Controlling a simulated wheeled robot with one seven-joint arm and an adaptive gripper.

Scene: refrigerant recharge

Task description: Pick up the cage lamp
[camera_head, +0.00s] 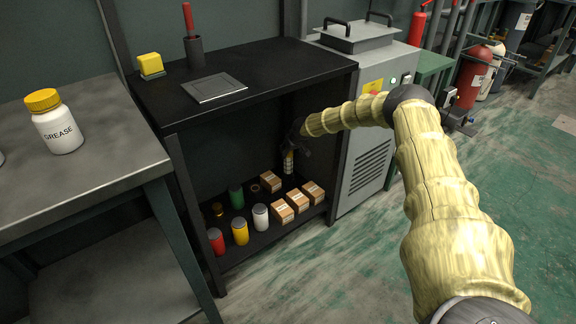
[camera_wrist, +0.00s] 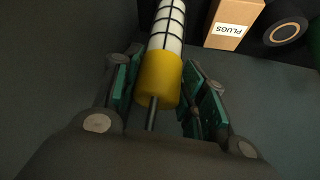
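The cage lamp (camera_wrist: 159,75) has a white body with dark bars, a yellow handle and a dark cord end that points toward my palm in the wrist view. My gripper (camera_head: 292,143) reaches into the black shelf unit's lower bay, pointing down. In the head view the lamp's pale end (camera_head: 289,163) hangs below the fingers, near the back of the bay. Whether its lower end touches the shelf is unclear.
The black shelf unit (camera_head: 270,66) has a top board above my gripper and a right side panel close by. Several cans, including a white can (camera_head: 261,216), and cardboard boxes (camera_head: 283,211) stand on the lower shelf. A PLUGS box (camera_wrist: 233,22) is close to the lamp.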

